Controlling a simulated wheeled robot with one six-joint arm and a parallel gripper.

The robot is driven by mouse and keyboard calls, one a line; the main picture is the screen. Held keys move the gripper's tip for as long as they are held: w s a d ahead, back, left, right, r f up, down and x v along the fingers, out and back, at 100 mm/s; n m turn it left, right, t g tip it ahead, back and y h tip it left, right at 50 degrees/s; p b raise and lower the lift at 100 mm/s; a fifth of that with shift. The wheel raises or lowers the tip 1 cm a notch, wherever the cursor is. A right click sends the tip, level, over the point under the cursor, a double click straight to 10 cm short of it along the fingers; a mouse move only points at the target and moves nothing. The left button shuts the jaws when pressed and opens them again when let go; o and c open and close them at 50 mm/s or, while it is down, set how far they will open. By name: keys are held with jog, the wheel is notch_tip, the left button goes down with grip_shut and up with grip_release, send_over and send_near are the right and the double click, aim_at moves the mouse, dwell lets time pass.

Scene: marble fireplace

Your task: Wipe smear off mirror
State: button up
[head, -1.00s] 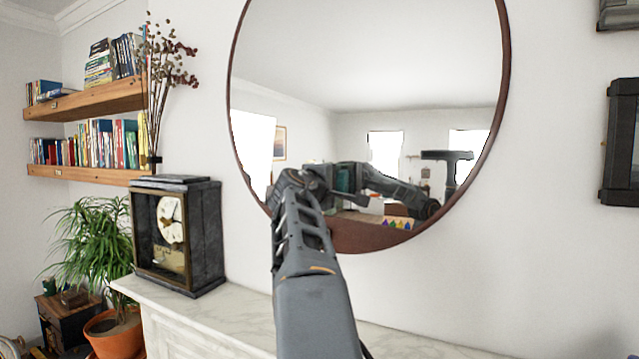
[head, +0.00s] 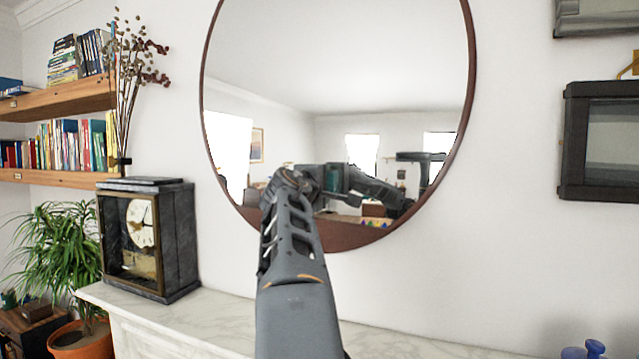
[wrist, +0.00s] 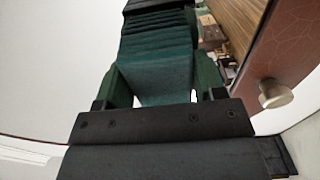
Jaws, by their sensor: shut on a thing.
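The round mirror (head: 390,75) with a thin brown frame hangs on the white wall in the head view. My arm reaches up over its lower left part, hiding my gripper there. In the wrist view my gripper (wrist: 160,80) is shut on a folded teal cloth (wrist: 155,62), held between its two dark green fingers. The pale mirror glass (wrist: 60,60) seems to fill the left of that view. I cannot tell whether the cloth touches the glass. I cannot make out a smear; the arm and its reflection cover the lower mirror.
A dark clock (head: 150,240) stands on the marble mantel (head: 205,318), left of my arm. Dried stems (head: 125,90), bookshelves (head: 60,175) and a potted plant (head: 60,255) are further left. A dark wall frame (head: 568,140) and a blue object (head: 585,350) are at right.

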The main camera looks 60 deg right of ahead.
jog(key=shift+w+a, duration=0.2)
jog(key=shift+w, duration=0.6)
jog(key=shift+w+a, duration=0.15)
jog(key=shift+w, duration=0.65)
jog(key=shift+w, duration=0.1)
jog(key=shift+w+a+r, duration=0.1)
jog(key=shift+w+a, duration=0.15)
jog(key=shift+w, duration=0.65)
jog(key=shift+w+a, duration=0.25)
jog(key=shift+w, duration=0.6)
jog(key=shift+b+v, duration=1.1)
jog(key=shift+v, duration=1.9)
jog(key=shift+a, duration=0.1)
jog(key=shift+b+v, duration=0.5)
jog(key=shift+v, duration=0.9)
